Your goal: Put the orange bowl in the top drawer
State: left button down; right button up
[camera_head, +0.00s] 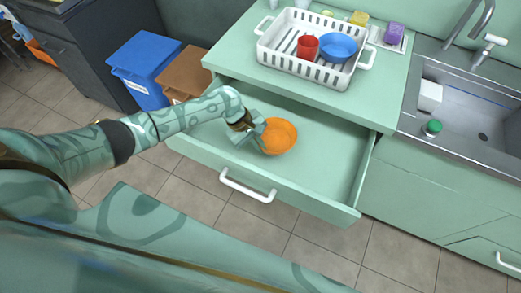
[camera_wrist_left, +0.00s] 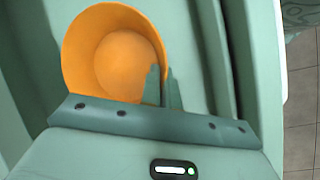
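The orange bowl (camera_head: 281,138) is inside the open top drawer (camera_head: 325,165), towards its left part in the head view. I cannot tell whether it touches the drawer floor. My left gripper (camera_head: 259,134) is at the bowl's left rim. In the left wrist view the bowl (camera_wrist_left: 105,50) opens towards the camera, and the fingers of my left gripper (camera_wrist_left: 163,80) are close together across its rim, one inside and one outside. The gripper looks shut on the rim. My right gripper is not in view.
A white dish rack (camera_head: 300,70) with a red cup (camera_head: 307,47) and a blue bowl (camera_head: 338,46) stands on the counter above the drawer. A sink (camera_head: 470,115) is at the right. Blue and brown bins stand left. The drawer's right part is empty.

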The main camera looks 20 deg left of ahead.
pick_arm(q)
jog(key=shift+w+a+f+b, duration=0.2)
jog(key=shift+w+f+b, duration=0.1)
jog(key=shift+w+f, duration=0.25)
jog(key=f+b, duration=0.1)
jog(key=f, duration=0.1)
jog(key=f+b, duration=0.1)
jog(key=shift+w+a+f+b, duration=0.1)
jog(key=shift+a+f+b, duration=0.1)
jog(key=shift+f+b, duration=0.2)
jog(key=shift+r, duration=0.1)
jog(key=c, duration=1.6)
grip_release()
jog(key=shift+c, duration=0.2)
